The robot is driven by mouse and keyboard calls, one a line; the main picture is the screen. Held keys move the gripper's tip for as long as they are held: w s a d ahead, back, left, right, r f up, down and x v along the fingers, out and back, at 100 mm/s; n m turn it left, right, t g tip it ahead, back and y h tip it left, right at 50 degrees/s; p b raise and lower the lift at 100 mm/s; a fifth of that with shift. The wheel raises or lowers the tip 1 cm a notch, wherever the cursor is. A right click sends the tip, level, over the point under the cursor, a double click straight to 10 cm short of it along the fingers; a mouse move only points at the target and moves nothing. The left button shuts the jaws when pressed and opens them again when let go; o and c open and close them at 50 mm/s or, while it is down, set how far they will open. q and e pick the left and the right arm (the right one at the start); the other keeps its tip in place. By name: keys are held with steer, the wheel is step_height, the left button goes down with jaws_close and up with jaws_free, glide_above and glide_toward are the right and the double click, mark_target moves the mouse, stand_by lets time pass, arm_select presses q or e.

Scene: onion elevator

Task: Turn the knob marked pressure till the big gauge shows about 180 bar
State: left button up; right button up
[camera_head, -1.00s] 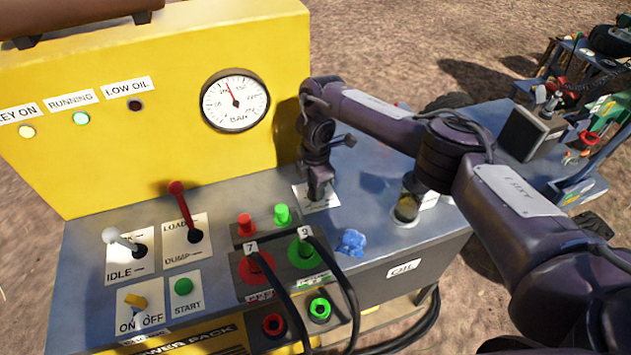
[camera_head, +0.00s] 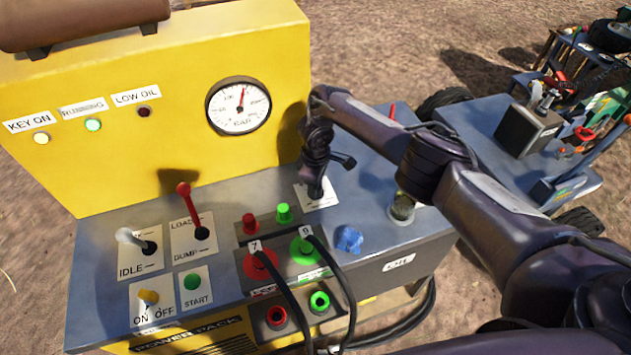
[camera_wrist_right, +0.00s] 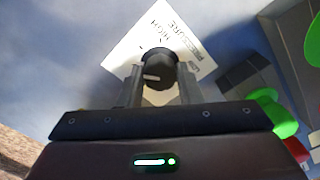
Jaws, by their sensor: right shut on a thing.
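The pressure knob (camera_wrist_right: 160,72) is round and dark with a pale pointer line, on a white label plate (camera_wrist_right: 140,35) with the words HIGH and PRESSURE. My right gripper (camera_wrist_right: 160,88) is shut on it, one finger on each side. My left gripper is not in view.
Left of the knob stand a red lever (camera_head: 184,190), a white lever (camera_head: 128,238) and a green start button (camera_head: 193,281). Red and green couplings with black hoses (camera_head: 330,275) are in front.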

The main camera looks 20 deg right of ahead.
steer(key=shift+w+r+m, duration=0.1)
steer(key=shift+w+m, duration=0.05)
steer(key=shift+m, duration=0.15)
stand_by(0.4)
steer(key=o, duration=1)
steer(key=shift+c, duration=0.2)
step_height(320, 180, up, 6)
steer(key=shift+f, duration=0.25)
steer(key=shift+r+p, duration=0.75)
steer(key=shift+p, duration=0.15)
steer(key=shift+r+p, duration=0.35)
steer(key=shift+r, duration=0.05)
steer(key=shift+f, duration=0.1)
